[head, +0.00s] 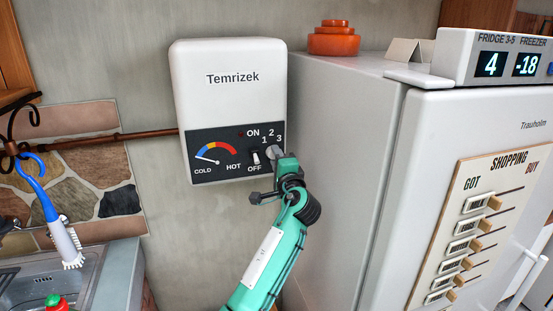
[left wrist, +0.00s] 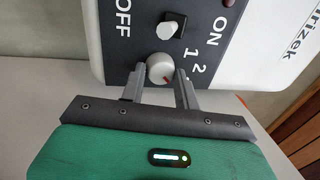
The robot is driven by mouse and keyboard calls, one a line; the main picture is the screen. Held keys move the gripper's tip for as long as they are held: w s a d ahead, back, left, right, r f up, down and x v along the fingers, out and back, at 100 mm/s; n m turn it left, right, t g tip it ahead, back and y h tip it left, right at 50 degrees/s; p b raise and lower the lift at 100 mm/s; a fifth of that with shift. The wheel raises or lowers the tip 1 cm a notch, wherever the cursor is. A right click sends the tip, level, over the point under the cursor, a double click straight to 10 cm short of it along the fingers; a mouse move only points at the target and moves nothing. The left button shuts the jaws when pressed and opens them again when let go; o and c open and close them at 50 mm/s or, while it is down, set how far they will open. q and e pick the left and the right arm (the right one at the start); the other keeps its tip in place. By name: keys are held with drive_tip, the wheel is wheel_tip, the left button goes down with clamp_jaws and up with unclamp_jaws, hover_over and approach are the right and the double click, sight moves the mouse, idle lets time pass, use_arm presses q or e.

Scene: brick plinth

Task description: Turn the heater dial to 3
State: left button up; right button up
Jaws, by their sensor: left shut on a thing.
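The white Temrizek heater (head: 229,103) hangs on the wall, with a dark panel across its lower part. Its round grey dial (head: 272,151) sits below the numbers 1, 2 and 3 and is partly covered by my left gripper (head: 277,157). In the left wrist view the dial (left wrist: 159,67) is between the two fingers of my left gripper (left wrist: 160,80), which is shut on it. A small red mark shows on the dial's face, toward the finger on the right. The 1 and 2 are visible there; the 3 is hidden. My right gripper is not in view.
An ON/OFF switch (head: 255,157) sits left of the dial, close to the gripper. A gauge (head: 215,155) has its needle near COLD. The fridge (head: 345,160) stands close on the right. A sink (head: 75,285) and hanging brush (head: 55,220) are on the left.

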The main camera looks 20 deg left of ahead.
use_arm(q)
drive_tip(key=shift+r, duration=0.1)
drive_tip(key=o, duration=0.7)
drive_tip(key=b+v, duration=0.5)
drive_tip(key=v, duration=0.8)
drive_tip(key=shift+s+d, duration=0.2)
drive_tip(key=shift+s, duration=0.1)
drive_tip(key=shift+w+f, duration=0.1)
drive_tip(key=shift+f, duration=0.1)
